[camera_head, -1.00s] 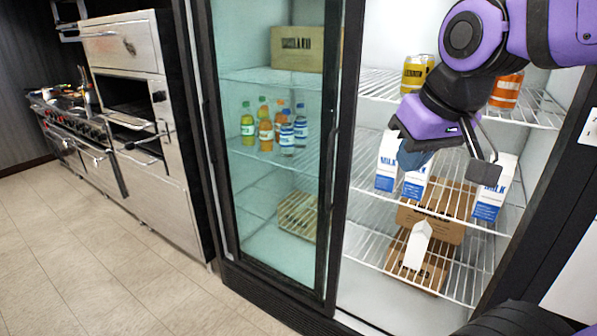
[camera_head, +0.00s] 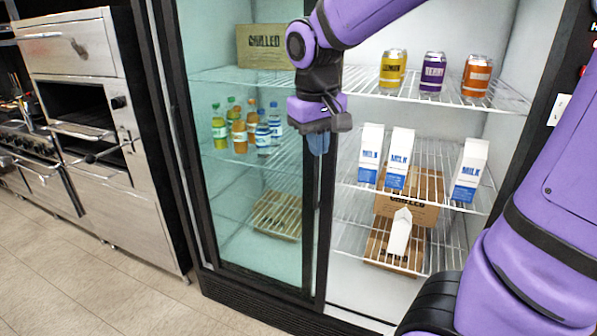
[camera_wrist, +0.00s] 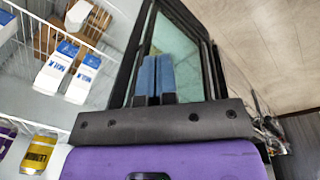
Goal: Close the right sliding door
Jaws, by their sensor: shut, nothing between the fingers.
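The refrigerator's right half stands open. The right sliding door (camera_head: 322,225) appears slid left, overlapping the left door (camera_head: 240,215); its dark frame edge is near the middle of the cabinet. My gripper (camera_head: 318,145) is shut and empty, fingers pointing down, at the height of the middle shelf and in front of that frame edge. In the wrist view, the blue fingers (camera_wrist: 155,72) lie side by side before the glass (camera_wrist: 175,35), with dark frame bars on both sides. I cannot tell whether they touch the door. The door handle is not clearly visible, partly hidden by my gripper.
The open half shows several shelves with cans (camera_head: 432,72), milk cartons (camera_head: 399,160) and a cardboard box (camera_head: 408,212). Bottles (camera_head: 240,135) stand behind the left glass. A steel oven (camera_head: 85,130) stands left. The floor (camera_head: 90,280) in front is clear.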

